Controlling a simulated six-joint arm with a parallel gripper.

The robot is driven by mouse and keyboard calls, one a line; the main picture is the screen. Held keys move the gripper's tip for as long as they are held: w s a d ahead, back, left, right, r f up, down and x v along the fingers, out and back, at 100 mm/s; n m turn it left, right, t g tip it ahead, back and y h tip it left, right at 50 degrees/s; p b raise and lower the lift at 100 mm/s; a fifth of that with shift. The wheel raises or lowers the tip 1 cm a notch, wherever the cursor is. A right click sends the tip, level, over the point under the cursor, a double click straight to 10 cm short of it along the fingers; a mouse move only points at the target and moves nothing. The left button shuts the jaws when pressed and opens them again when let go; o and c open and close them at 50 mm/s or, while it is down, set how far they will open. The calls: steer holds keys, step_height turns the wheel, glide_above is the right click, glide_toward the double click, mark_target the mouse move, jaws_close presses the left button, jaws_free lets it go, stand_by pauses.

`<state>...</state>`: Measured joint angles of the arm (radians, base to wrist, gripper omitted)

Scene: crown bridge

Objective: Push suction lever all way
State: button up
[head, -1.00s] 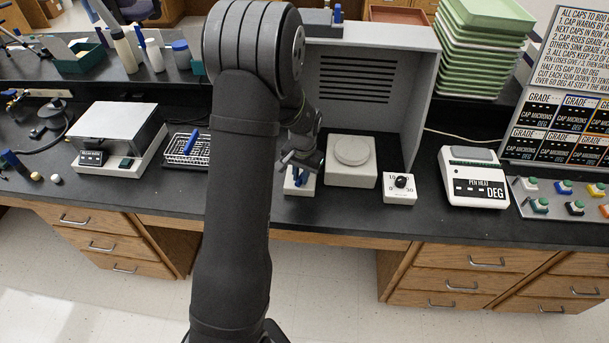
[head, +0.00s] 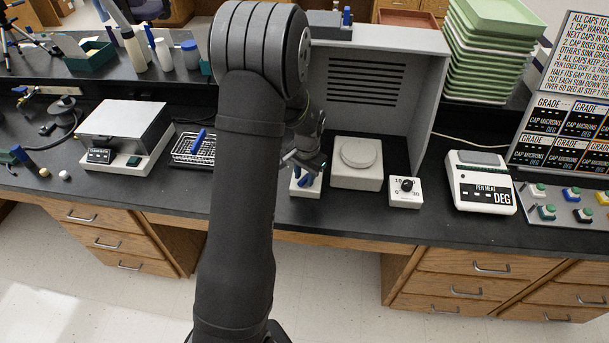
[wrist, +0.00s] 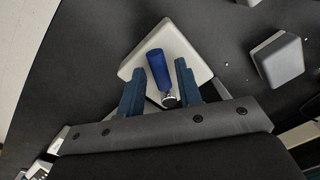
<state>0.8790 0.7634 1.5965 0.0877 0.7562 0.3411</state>
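The suction lever is a blue rounded handle (wrist: 158,68) with a shiny metal end, standing on a small white box (wrist: 185,42). In the head view the white box (head: 305,188) sits near the bench's front edge, partly hidden by my gripper. My gripper (wrist: 157,76) is above the box with its two dark blue fingers apart. The lever shows between the fingers in the wrist view, with a gap to the left finger and a narrower one to the right. I cannot tell whether either finger touches it.
A pale block with a round top (head: 357,170) and a white dial box (head: 404,191) stand just right of the lever box. A grey hood (head: 425,95) rises behind. A wire rack (head: 190,150) is to the left, and a pen heat meter (head: 480,180) farther right.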

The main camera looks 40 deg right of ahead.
steer(key=shift+o, duration=0.2)
step_height(320, 180, up, 17)
steer(key=s, duration=0.1)
steer(key=shift+d+r, duration=0.15)
steer(key=shift+r, duration=0.05)
steer(key=shift+s, duration=0.1)
stand_by(0.6)
steer(key=f, duration=1.1)
steer(key=w+f, duration=0.1)
steer(key=f, duration=0.5)
steer(key=shift+f, duration=0.25)
steer(key=shift+a+f, duration=0.2)
steer(key=shift+d+r+n, duration=0.1)
steer(key=shift+r+n, duration=0.05)
steer(key=shift+n, duration=0.15)
steer(key=shift+s+d+n, duration=0.1)
steer(key=shift+s+n, duration=0.2)
steer(key=shift+n, duration=0.4)
stand_by(0.8)
